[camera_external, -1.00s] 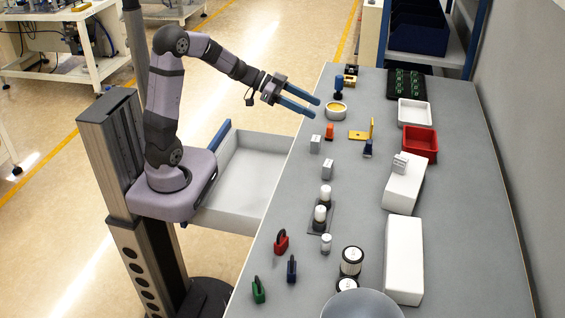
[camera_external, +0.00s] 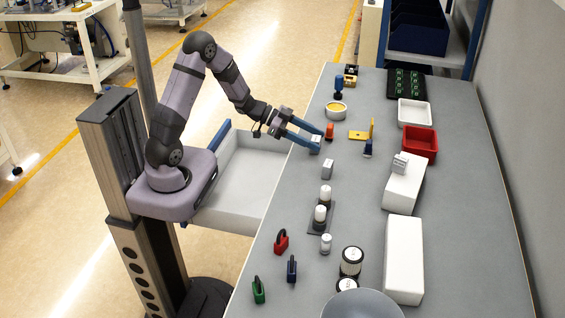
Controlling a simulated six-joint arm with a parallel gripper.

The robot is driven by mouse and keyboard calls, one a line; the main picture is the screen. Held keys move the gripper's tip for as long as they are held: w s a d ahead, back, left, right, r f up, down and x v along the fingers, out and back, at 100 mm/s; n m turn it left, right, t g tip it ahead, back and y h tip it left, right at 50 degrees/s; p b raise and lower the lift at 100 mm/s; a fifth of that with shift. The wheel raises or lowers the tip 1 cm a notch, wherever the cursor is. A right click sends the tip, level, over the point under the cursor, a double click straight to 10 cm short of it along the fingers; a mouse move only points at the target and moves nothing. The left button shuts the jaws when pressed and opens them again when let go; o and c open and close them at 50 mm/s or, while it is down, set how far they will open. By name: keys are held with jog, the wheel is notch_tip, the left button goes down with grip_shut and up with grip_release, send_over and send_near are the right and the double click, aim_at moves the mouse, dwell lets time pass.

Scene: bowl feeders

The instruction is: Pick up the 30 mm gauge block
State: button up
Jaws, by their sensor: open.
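A small pale grey block (camera_external: 315,142) stands near the left edge of the grey table. A similar block (camera_external: 328,169) stands a little nearer the camera, and a grey block or group of blocks (camera_external: 400,162) sits on a white box. No size marking is readable, so I cannot tell which is the 30 mm gauge block. My gripper (camera_external: 320,140) is open, its blue fingers pointing right and down over the table edge. The fingertips are at the first block, one on its far side and one on its near side, partly covering it. I cannot tell whether they touch it.
An orange object (camera_external: 329,132) stands close to the fingertips, with a round yellow-topped dish (camera_external: 337,110) behind. A yellow bracket (camera_external: 361,134) and a dark blue item (camera_external: 368,148) lie right. White cylinders (camera_external: 320,214) stand nearer. An open drawer (camera_external: 240,175) lies below the arm.

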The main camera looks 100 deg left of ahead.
aim_at(326, 152)
jog(key=shift+d+x, duration=0.2)
jog(key=shift+x, duration=2.45)
jog(key=shift+f, duration=0.1)
jog(key=shift+c, duration=0.3)
jog(key=c, duration=1.2)
notch_tip(326, 152, up, 10)
jog(key=shift+r+p, duration=0.1)
jog(key=shift+p, duration=0.65)
